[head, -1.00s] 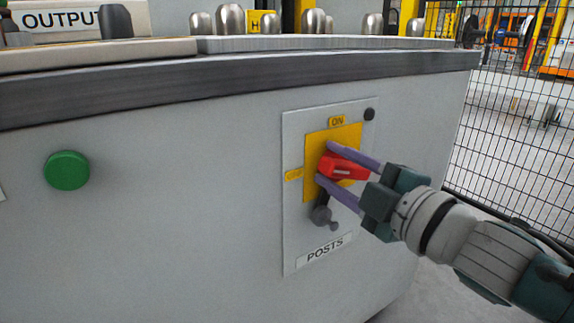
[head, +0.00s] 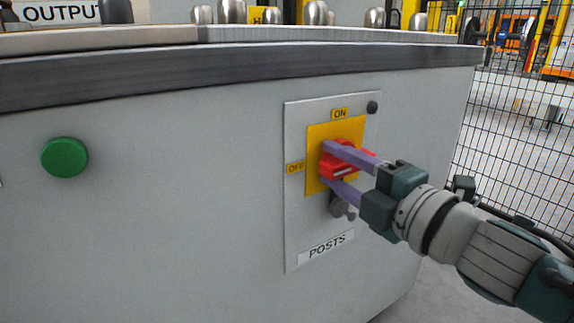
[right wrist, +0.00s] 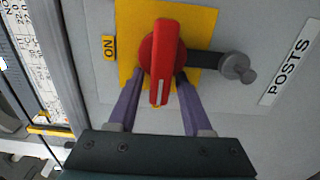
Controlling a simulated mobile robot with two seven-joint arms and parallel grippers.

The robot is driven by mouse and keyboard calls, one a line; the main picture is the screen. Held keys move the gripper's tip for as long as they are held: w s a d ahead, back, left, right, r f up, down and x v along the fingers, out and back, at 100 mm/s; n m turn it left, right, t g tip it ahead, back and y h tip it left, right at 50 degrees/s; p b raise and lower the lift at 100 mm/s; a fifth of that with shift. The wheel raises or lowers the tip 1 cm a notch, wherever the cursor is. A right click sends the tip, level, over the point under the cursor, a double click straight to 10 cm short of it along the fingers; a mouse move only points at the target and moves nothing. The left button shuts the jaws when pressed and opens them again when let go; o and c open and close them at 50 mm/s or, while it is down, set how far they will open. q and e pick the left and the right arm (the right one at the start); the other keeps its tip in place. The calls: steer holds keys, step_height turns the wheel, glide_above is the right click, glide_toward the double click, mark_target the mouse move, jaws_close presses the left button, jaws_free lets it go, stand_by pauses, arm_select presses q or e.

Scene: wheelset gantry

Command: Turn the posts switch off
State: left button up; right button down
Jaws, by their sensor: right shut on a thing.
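The posts switch has a red handle (head: 348,170) on a yellow plate (head: 317,135), with ON at the top and OFF at the left. The right wrist view shows the red handle (right wrist: 163,50) turned lengthwise, its white-marked end toward my gripper, at right angles to the direction of the ON label (right wrist: 108,47). My right gripper (head: 325,164) is shut on the handle, one purple finger above it and one below. In the right wrist view my gripper (right wrist: 162,73) has a finger on each side of it. My left gripper is not in view.
A grey lever (head: 341,205) sticks out just below the yellow plate, above the POSTS label (head: 326,245). A green button (head: 64,157) is on the cabinet front at the left. A wire fence (head: 520,140) stands at the right. The cabinet top overhangs the panel.

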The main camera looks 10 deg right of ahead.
steer(key=c, duration=0.7)
jaws_free()
steer(key=p+v, duration=0.2)
steer(key=v, duration=0.8)
steer(key=shift+p, duration=0.4)
